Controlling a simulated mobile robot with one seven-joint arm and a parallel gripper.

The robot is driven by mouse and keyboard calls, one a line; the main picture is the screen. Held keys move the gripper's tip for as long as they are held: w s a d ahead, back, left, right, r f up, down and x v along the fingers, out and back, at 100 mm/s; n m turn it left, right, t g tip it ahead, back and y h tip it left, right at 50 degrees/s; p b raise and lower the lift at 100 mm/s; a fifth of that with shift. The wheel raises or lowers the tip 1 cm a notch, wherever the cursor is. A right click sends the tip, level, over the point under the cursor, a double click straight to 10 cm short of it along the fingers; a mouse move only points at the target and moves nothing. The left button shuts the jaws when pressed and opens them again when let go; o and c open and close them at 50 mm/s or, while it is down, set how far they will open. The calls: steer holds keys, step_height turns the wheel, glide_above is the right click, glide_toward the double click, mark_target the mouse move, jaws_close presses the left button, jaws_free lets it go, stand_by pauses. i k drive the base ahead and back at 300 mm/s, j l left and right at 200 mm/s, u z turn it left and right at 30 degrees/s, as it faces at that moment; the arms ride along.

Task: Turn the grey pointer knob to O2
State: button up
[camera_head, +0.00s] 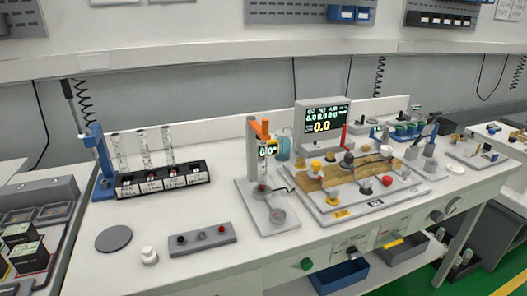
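Small controls sit along the bench's front edge. A dark grey knob (352,252) is on a pale front panel, between a green knob (306,264) and a yellow handle (393,244). I cannot tell which of these is the grey pointer knob. No O2 mark is legible, and no pointer direction can be made out. My gripper is not in view.
On the bench stand a tube rack (165,185), a grey box with small knobs (202,240), an orange-topped stand (259,130) and a wooden board (335,176) crowded with fittings. Green floor lies at lower right.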

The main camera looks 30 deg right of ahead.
mark_target(351, 253)
steer(key=k+l+z, duration=0.15)
steer(key=z, duration=1.1)
